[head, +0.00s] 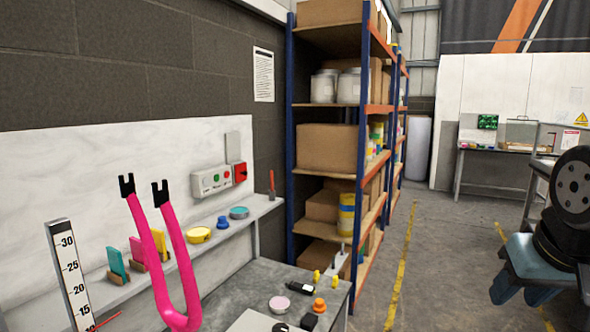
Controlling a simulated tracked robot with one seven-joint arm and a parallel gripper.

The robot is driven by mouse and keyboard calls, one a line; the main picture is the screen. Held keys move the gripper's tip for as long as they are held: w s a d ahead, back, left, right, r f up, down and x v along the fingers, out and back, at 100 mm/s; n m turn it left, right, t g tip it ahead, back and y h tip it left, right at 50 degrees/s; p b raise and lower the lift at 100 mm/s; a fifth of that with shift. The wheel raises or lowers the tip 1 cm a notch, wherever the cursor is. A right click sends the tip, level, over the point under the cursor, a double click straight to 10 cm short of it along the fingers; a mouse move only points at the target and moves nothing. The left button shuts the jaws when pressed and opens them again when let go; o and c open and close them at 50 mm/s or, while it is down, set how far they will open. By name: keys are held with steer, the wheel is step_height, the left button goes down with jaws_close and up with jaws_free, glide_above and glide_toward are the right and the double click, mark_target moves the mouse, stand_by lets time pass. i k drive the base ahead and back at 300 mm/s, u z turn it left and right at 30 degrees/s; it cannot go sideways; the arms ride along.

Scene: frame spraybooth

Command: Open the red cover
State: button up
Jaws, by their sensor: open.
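The red cover (239,167) is a small red piece at the right end of a pale control box (212,181) on the white wall panel. A dark patch shows at its middle; at this size I cannot tell whether it stands shut or ajar. The box also carries red and green round buttons. My gripper (521,293), with blunt teal fingers spread apart, is at the lower right below a black arm joint. It is open and looks empty, far to the right of the cover and not touching it. Part of it is cut off by the frame edge.
A pink fork (163,249) stands in front of the wall, left of the box. A wall ledge (251,212) below holds yellow, blue and teal lids. A grey bench (263,276) with small items lies below. A blue-and-orange shelf (292,130) stands right; floor (447,262) beyond is clear.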

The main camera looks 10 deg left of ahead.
mark_target(241, 172)
steer(key=u, duration=0.2)
steer(key=i, duration=1.35)
steer(key=u, duration=0.65)
steer(key=k, duration=0.8)
steer(key=u, duration=0.15)
steer(key=i, duration=1.35)
